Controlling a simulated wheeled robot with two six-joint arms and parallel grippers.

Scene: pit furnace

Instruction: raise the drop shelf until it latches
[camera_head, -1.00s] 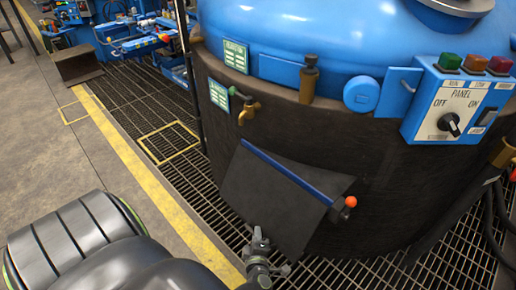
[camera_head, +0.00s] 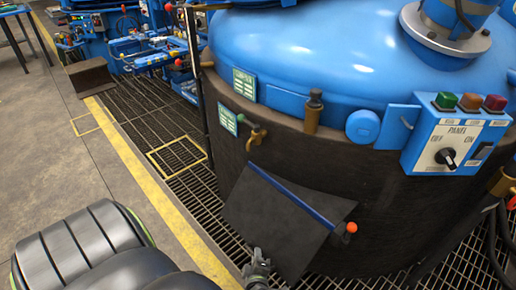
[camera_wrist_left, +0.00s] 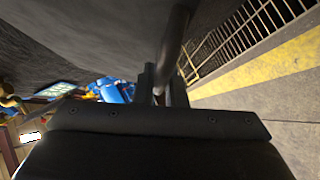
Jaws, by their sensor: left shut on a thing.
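The drop shelf (camera_head: 285,225) is a dark flat panel with a blue bar along its upper edge, on the front of the dark lower wall of the blue-topped furnace. It hangs sloping down and outward from that bar. A small orange-red knob (camera_head: 351,227) sits at the bar's right end. My left gripper (camera_head: 258,262) is at the shelf's lower left edge. In the left wrist view, its fingers (camera_wrist_left: 158,88) are closed around a dark round bar (camera_wrist_left: 174,45) at the shelf's edge. The exact contact is partly hidden. My right gripper is out of view.
The furnace (camera_head: 310,60) fills the right side, with a brass tap (camera_head: 256,136) above the shelf and a control panel (camera_head: 457,135) at the right. Floor grating (camera_head: 180,180) surrounds it. A yellow line (camera_head: 150,175) and open concrete floor lie to the left.

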